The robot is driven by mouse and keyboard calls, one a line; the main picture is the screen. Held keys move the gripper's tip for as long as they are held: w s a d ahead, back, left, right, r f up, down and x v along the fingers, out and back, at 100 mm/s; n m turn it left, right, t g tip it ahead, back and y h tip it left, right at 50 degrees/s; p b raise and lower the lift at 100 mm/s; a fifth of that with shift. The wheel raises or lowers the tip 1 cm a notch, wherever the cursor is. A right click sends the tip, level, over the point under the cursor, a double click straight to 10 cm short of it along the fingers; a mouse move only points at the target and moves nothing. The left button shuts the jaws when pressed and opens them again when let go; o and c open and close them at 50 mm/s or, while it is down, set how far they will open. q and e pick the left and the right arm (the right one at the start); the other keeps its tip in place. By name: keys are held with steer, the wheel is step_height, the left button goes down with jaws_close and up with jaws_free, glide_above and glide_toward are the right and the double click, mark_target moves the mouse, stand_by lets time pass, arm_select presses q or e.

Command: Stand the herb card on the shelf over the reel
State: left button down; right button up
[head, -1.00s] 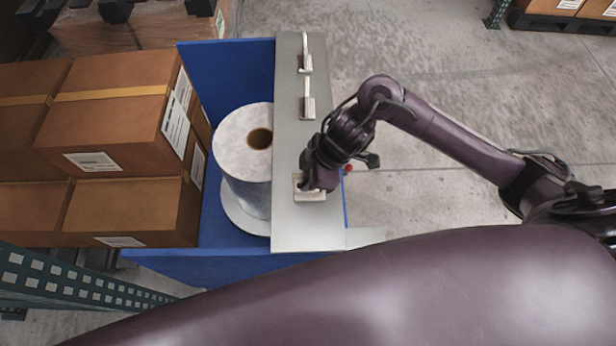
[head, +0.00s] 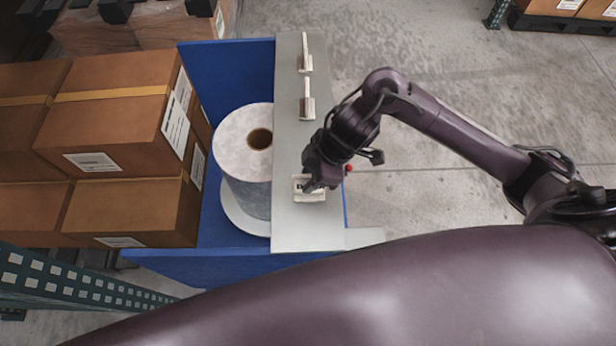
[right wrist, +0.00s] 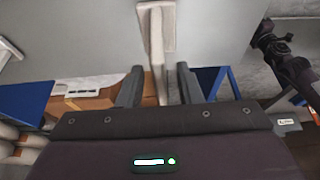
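A pale card in a low holder (head: 314,196) stands near the front of the grey shelf (head: 290,225), seen almost edge-on; no print is readable. In the right wrist view the thin card (right wrist: 158,62) rises from its pale base between my right gripper's fingers (right wrist: 157,88), with a gap on each side. In the head view my right gripper (head: 312,183) is over this holder and partly hides it. The white reel (head: 245,150) stands upright below, left of the shelf. My left gripper is out of view.
Two similar pale cards in holders (head: 307,100) (head: 305,55) stand farther back on the shelf. A blue panel (head: 225,75) backs the reel bay. Stacked cartons (head: 105,120) fill the left.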

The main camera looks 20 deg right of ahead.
steer(key=p+v, duration=0.1)
steer(key=v, duration=0.9)
steer(key=shift+d+r, duration=0.15)
steer(key=shift+r, duration=0.05)
steer(key=shift+s, duration=0.1)
